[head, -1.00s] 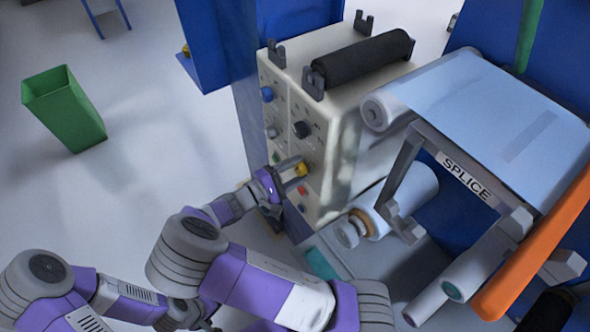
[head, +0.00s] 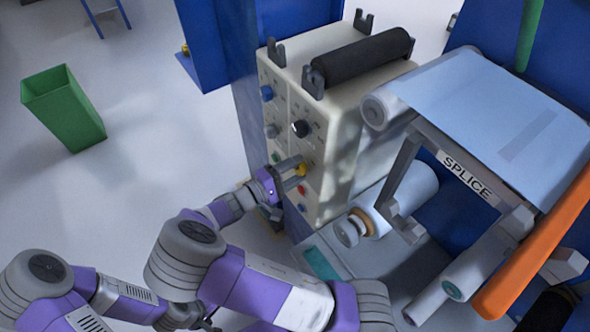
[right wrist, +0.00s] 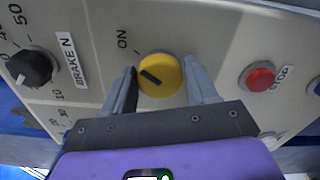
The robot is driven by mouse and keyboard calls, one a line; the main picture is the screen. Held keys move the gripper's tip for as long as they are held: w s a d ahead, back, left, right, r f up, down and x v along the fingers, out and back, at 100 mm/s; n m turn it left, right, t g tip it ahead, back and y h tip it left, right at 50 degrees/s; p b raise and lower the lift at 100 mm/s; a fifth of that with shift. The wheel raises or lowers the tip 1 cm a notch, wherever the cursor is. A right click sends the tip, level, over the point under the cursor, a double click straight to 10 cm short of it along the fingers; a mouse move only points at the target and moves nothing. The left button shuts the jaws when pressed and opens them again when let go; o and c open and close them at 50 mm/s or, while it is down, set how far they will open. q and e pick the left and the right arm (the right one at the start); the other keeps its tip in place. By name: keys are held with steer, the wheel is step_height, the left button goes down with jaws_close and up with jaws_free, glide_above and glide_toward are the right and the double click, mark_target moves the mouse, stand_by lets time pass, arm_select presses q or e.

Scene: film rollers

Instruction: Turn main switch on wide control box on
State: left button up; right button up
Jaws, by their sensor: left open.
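The wide control box (head: 340,150) is cream, with knobs and buttons on its front panel. The main switch is a yellow round knob (right wrist: 160,75) with a dark bar that points up and left, roughly toward the printed ON label (right wrist: 122,40). It also shows in the head view (head: 301,170). My right gripper (right wrist: 160,84) is at the panel, one finger on each side of the yellow knob, very close to its edges. Its fingers look spread. My left gripper (head: 207,323) is low in the head view, far from the box, partly hidden behind my right arm.
A red stop button (right wrist: 260,77) is right of the knob, and a black brake knob (right wrist: 32,67) is left. A black roller (head: 362,57) rests on the box. The splice table (head: 480,100) and rollers stand at right. A green bin (head: 63,108) stands on open floor.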

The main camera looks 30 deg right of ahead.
steer(key=o, duration=0.3)
steer(key=shift+o, duration=0.2)
steer(key=a+p, duration=0.1)
steer(key=a, duration=0.6)
steer(key=shift+s+a, duration=0.3)
steer(key=shift+r, duration=0.1)
